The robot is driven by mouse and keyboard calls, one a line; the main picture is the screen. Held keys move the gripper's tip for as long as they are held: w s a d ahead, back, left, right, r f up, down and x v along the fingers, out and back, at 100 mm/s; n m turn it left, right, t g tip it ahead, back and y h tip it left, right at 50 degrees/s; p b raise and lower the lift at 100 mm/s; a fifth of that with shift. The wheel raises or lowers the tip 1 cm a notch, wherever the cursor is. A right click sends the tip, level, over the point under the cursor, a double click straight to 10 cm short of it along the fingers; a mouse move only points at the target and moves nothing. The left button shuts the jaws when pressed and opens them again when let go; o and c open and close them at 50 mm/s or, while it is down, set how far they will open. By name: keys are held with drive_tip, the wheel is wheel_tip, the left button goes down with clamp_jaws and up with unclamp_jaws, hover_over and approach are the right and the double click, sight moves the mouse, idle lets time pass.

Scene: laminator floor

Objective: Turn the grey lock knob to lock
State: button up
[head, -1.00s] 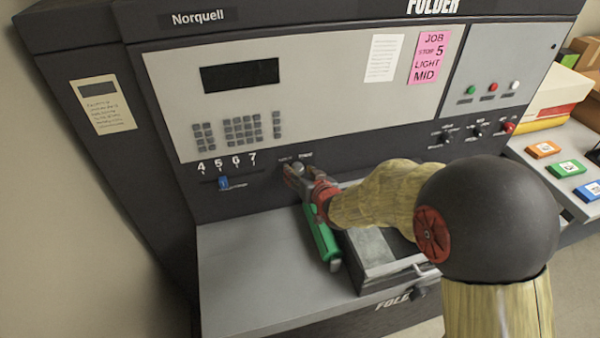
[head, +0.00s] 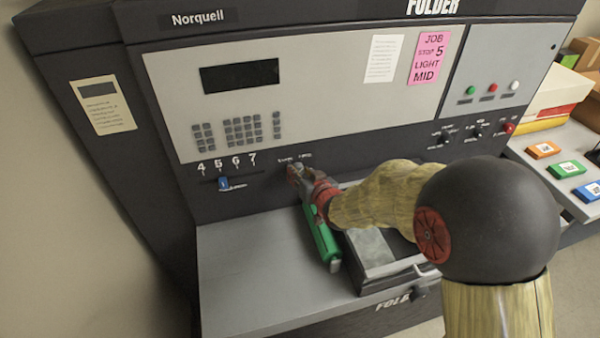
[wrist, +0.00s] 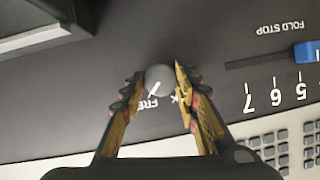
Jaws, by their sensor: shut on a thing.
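The grey lock knob (wrist: 158,78) is a small round knob on the dark panel, with a white pointer line. In the wrist view, the line points down and slightly left, toward a label that reads "FRE" before it is covered. Another label ends in "K" beside the right finger and is mostly hidden. My gripper (wrist: 158,73) has its fingers on both sides of the knob and is shut on it. In the head view, my gripper (head: 294,174) is at the panel, right of the blue slider, and hides the knob.
The blue fold stop slider (head: 223,183) is on the left, under the numbers 4 to 7. A grey shelf (head: 245,270) juts out below. Other small knobs (head: 477,132) are farther right.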

drive_tip(key=shift+b, duration=0.55)
drive_tip(key=shift+s+a+f+n+t+h+p, duration=0.15)
drive_tip(key=shift+n+t+h+p, duration=0.75)
drive_tip(key=shift+n, duration=1.2)
drive_tip(key=shift+w+a+n+t+h+p, duration=0.1)
drive_tip(key=shift+n+t+h+p, duration=0.4)
drive_tip(key=shift+n+h+p, duration=1.2)
drive_tip(key=shift+s+a+f+n+t+h+p, duration=0.15)
drive_tip(key=shift+n+t+h+p, duration=0.5)
drive_tip(key=shift+n, duration=1.85)
drive_tip(key=o, duration=1.1)
drive_tip(key=shift+o, duration=0.2)
drive_tip(key=s+a+r, duration=0.1)
drive_tip(key=s, duration=1)
drive_tip(key=shift+s+a, duration=0.2)
drive_tip(key=shift+s, duration=0.2)
